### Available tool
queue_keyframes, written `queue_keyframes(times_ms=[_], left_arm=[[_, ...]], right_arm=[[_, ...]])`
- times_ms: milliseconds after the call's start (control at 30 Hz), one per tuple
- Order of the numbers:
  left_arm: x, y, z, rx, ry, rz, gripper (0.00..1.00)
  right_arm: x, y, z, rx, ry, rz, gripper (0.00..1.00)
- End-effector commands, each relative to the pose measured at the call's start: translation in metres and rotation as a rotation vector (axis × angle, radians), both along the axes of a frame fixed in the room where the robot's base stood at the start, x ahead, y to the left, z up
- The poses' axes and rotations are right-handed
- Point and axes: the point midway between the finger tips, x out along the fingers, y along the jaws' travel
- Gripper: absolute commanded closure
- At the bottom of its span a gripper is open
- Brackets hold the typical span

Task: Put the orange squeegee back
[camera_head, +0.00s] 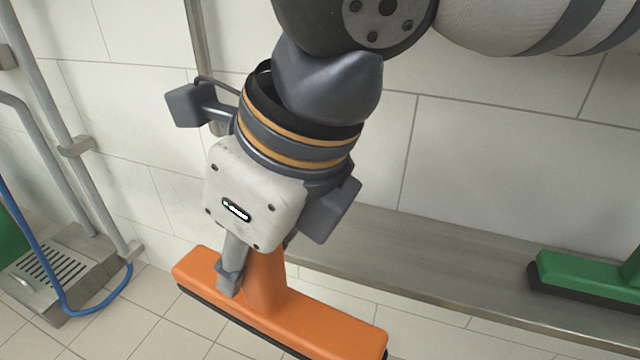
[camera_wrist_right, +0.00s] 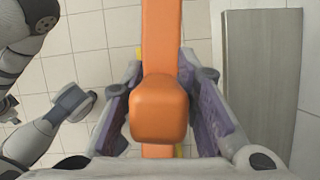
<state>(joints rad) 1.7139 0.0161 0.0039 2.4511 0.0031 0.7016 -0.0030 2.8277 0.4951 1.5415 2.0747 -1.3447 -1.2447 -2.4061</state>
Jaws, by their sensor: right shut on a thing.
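The orange squeegee (camera_head: 330,322) has a wide head with a dark rubber edge and a short upright handle. My right gripper (camera_head: 250,275) comes from above and is shut on the handle. In the right wrist view, the orange handle (camera_wrist_right: 158,108) sits between the two purple-padded fingers of the right gripper (camera_wrist_right: 160,105). The squeegee is held in front of the metal shelf (camera_head: 400,250) on the wall, with its head left of and nearer than the shelf. The far finger is partly hidden in the head view. My left gripper does not show in the head view.
A green squeegee (camera_head: 585,278) stands on the shelf at the right. The shelf between it and my gripper is bare. At the left are grey pipes (camera_head: 65,140), a blue hose (camera_head: 95,303) and a slotted metal box (camera_head: 60,270). The walls and floor are tiled.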

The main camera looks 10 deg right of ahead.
Motion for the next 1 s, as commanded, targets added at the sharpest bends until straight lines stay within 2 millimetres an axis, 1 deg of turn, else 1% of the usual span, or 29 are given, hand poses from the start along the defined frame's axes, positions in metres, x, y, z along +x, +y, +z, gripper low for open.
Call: queue_keyframes(times_ms=[367, 467, 567, 900, 1000], left_arm=[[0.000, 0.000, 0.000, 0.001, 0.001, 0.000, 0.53], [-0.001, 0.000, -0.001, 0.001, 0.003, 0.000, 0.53], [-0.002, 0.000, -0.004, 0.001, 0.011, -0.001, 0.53], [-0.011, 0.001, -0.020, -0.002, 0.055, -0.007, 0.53], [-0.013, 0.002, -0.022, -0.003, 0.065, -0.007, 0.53]], right_arm=[[0.000, 0.000, 0.000, 0.001, -0.001, 0.001, 1.00], [0.003, -0.002, 0.000, 0.002, 0.001, -0.001, 1.00], [0.019, -0.012, -0.002, 0.005, 0.003, -0.004, 1.00], [0.101, -0.067, -0.005, 0.004, 0.007, -0.005, 1.00], [0.120, -0.080, -0.004, 0.004, 0.003, -0.003, 1.00]])
